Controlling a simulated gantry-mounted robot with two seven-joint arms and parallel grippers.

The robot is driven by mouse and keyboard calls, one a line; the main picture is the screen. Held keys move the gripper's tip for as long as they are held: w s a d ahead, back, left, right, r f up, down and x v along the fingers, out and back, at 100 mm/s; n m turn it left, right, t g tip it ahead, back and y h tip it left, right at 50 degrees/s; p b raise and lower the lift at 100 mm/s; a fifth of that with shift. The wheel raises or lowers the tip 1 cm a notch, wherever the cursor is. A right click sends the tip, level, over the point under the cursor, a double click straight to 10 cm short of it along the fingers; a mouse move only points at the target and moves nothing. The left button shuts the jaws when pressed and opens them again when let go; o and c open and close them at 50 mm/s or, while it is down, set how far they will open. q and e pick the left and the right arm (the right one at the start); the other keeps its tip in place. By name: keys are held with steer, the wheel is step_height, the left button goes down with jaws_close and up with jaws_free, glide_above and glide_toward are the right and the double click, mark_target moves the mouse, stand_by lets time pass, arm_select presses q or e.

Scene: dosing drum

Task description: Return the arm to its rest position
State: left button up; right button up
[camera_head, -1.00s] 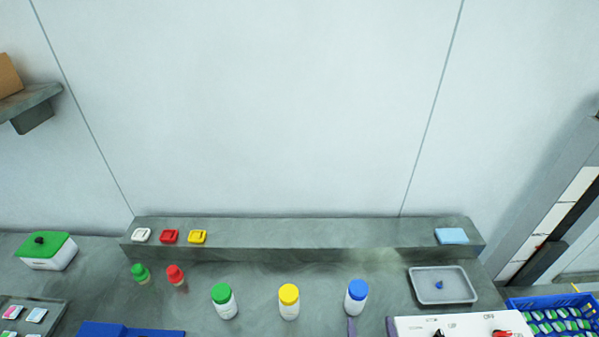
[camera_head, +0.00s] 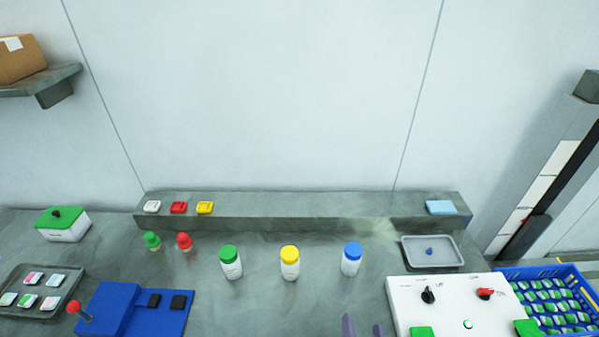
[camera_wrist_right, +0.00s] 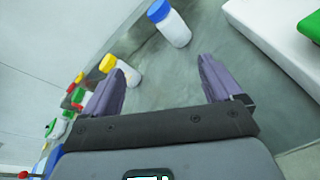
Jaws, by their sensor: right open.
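My right gripper (camera_head: 362,327) shows at the bottom edge of the head view, just left of the white control panel. Only its two purple-grey fingertips are visible there. In the right wrist view its fingers (camera_wrist_right: 160,88) stand wide apart with nothing between them but bare grey bench. The blue-capped bottle (camera_wrist_right: 172,22) and the yellow-capped bottle (camera_wrist_right: 120,70) stand beyond the fingers, apart from them. The rest of my right arm is out of the head view. My left gripper is in neither view.
Bottles with green (camera_head: 230,262), yellow (camera_head: 289,263) and blue (camera_head: 351,259) caps stand mid-bench. The white control panel (camera_head: 455,310), grey tray (camera_head: 432,252) and blue crate (camera_head: 590,300) are at right. A blue lever box (camera_head: 110,308) and tile tray (camera_head: 20,285) are at left.

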steer(key=s+f+m+g+y+b, duration=0.1)
steer(key=s+f+m+g+b, duration=0.65)
steer(key=m, duration=0.75)
steer(key=s+d+m+g+b, duration=0.1)
steer(key=s+d+m+g, duration=0.4)
steer(key=s+m, duration=0.85)
step_height(320, 180, up, 26)
steer(key=p, duration=2.6)
steer(key=shift+s+d+r+n+t+h+p, duration=0.2)
steer(key=shift+s+d+n+t+h+p, duration=0.1)
steer(key=shift+d+n+t+h, duration=0.1)
